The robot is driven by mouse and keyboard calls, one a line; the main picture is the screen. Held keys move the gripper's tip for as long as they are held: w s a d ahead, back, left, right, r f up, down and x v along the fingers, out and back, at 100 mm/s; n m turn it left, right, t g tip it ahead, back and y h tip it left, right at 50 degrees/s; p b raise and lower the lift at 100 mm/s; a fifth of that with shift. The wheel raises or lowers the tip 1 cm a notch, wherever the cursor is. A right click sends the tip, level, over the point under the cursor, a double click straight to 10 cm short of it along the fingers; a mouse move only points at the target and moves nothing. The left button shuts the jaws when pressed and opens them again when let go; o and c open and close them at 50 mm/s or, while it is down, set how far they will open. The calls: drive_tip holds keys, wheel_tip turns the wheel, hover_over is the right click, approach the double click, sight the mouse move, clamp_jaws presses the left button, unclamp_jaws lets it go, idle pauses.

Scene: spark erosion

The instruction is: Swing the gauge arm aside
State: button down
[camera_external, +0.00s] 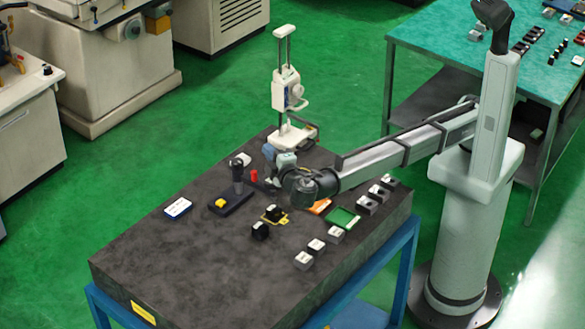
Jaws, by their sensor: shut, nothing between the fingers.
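A small dark gauge stand (238,180) stands on the grey slab, with a pale gauge head at its top and a black base that bears a yellow block (221,203). I take its upper part to be the gauge arm, but its exact pose is too small to tell. My gripper (264,183) is low over the slab, just right of the stand, at the end of my outstretched arm. It is shut and empty. The fingertips are small and dark against the slab, so I cannot tell whether they touch the stand.
A tall white height gauge (288,90) stands at the slab's (180,260) back corner. A red cylinder (254,175) is close to my gripper. A blue-white card (177,208), a black-yellow piece (274,215), a green tray (343,218) and several grey blocks lie around. The slab's front left is clear.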

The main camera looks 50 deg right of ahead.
drive_tip(key=s+a+f+n+y, duration=0.1)
drive_tip(key=s+a+f+n, duration=0.1)
drive_tip(key=s+a+f, duration=0.35)
drive_tip(key=s+a+f+n+y, duration=0.1)
drive_tip(key=s+a+f, duration=0.1)
drive_tip(key=s+f, duration=0.7)
drive_tip(key=s+d+x, duration=0.1)
drive_tip(key=d+x, duration=0.1)
drive_tip(key=x, duration=1.1)
drive_tip(key=shift+d+r+t, duration=0.3)
drive_tip(key=shift+d+r, duration=0.1)
drive_tip(key=shift+r, duration=0.05)
drive_tip(key=shift+w, duration=0.15)
drive_tip(key=shift+d+n+y, duration=0.45)
drive_tip(key=shift+n+y, duration=0.25)
drive_tip(key=shift+y, duration=0.1)
